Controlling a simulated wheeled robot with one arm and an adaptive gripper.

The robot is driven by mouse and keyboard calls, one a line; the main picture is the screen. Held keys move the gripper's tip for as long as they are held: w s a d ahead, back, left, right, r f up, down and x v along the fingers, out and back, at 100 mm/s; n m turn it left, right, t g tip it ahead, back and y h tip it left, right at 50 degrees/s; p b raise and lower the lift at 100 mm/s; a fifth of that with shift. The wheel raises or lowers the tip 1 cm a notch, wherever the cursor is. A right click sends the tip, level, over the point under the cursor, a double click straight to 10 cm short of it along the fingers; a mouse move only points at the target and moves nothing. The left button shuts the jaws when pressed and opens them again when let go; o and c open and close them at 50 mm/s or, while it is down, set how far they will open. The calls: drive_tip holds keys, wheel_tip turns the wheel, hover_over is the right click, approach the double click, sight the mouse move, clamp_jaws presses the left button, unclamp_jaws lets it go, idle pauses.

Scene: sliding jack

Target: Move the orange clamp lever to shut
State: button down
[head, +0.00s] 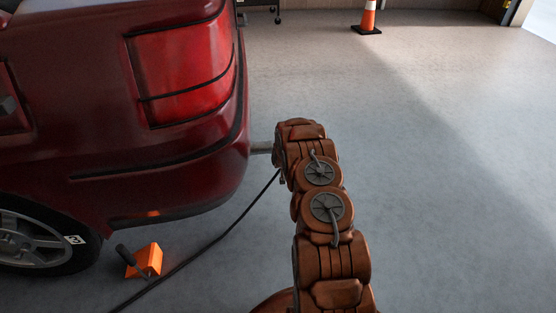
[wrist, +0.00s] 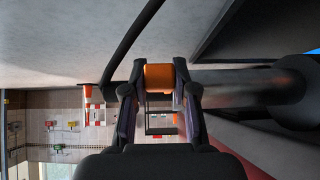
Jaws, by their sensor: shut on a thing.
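In the wrist view my gripper (wrist: 158,80) has its two dark fingers closed on the sides of a small orange block, which looks like the end of the orange clamp lever (wrist: 159,72). A dark round bar (wrist: 235,87) runs right from beside the fingers to a thicker black cylinder (wrist: 300,92). The rest of the lever and its pivot are hidden. In the head view my arm covers the gripper and lever. A short grey bar (head: 261,147) shows between my arm and the red car (head: 190,170).
The car's rear corner is close left of my arm. An orange block with a dark handle (head: 147,261) lies by the wheel (head: 40,240). A black cable (head: 215,243) crosses the floor. A traffic cone (head: 367,18) stands far back. The floor at right is clear.

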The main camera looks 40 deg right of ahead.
drive_tip(key=shift+w+d+r, duration=0.3)
drive_tip(key=shift+w+r, duration=0.05)
drive_tip(key=shift+r, duration=0.35)
drive_tip(key=c, duration=1.3)
unclamp_jaws()
drive_tip(key=o, duration=0.4)
drive_tip(key=shift+s+a+f, duration=0.1)
drive_tip(key=shift+s+f, duration=0.05)
drive_tip(key=shift+f, duration=0.1)
drive_tip(key=shift+a+f, duration=0.1)
drive_tip(key=shift+s, duration=0.1)
drive_tip(key=shift+s+a+r, duration=0.25)
drive_tip(key=shift+s+r, duration=0.05)
drive_tip(key=shift+s, duration=0.05)
drive_tip(key=v, duration=1.1)
drive_tip(key=shift+d, duration=0.15)
